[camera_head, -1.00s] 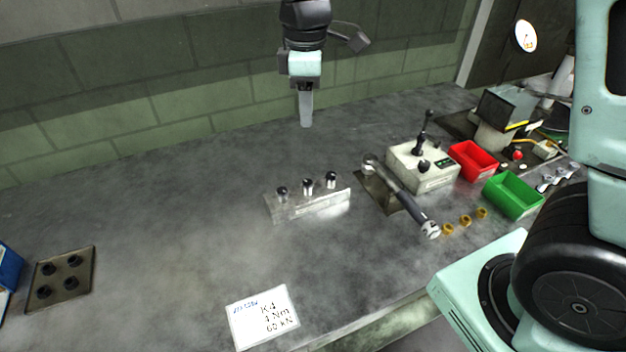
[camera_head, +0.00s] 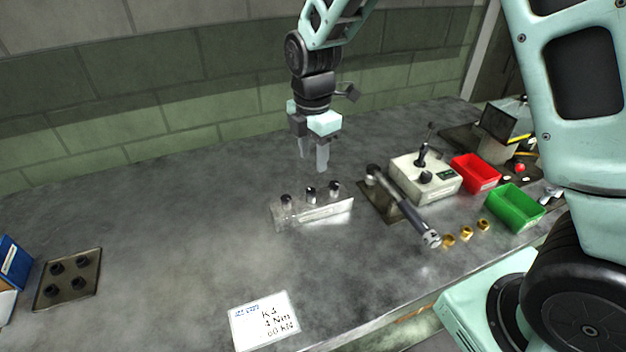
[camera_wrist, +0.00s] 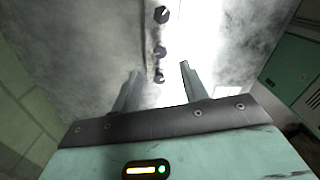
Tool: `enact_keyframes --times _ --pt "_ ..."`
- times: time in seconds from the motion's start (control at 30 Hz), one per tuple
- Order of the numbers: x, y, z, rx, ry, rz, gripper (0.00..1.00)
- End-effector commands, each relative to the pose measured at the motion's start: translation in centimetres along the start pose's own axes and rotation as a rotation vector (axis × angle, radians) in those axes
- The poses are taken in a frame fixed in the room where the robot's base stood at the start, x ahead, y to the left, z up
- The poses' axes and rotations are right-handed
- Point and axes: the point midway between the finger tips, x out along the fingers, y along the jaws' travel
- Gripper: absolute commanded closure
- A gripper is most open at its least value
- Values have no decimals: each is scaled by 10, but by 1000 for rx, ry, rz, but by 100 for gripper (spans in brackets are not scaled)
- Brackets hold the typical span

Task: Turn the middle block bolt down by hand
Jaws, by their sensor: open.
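A silver metal block (camera_head: 322,212) lies on the bench with three dark-headed bolts standing in a row along it. The middle block bolt (camera_head: 311,194) stands between the other two; it also shows in the wrist view (camera_wrist: 160,52). My gripper (camera_head: 314,168) points down above and slightly behind the block, open and empty, apart from the bolts. In the wrist view its two fingers (camera_wrist: 158,82) stand wide apart, with the row of bolts running up between and beyond them. The nearest bolt (camera_wrist: 159,76) lies between the fingertips in that view.
A torque wrench (camera_head: 408,210) lies right of the block, by a white control box (camera_head: 424,180). Red (camera_head: 476,172) and green (camera_head: 515,203) bins and several brass pieces (camera_head: 466,234) are further right. A note card (camera_head: 264,321) lies in front.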

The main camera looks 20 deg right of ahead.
Motion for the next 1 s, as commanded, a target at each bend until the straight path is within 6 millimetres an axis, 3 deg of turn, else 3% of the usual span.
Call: enact_keyframes --times 0.2,0.4,0.87,1.0 --pt "45 -1 0 2 0 -5 56" --pt "73 0 0 1 0 -2 56" --pt "84 0 0 1 0 1 56" --pt "84 0 0 1 0 1 95"
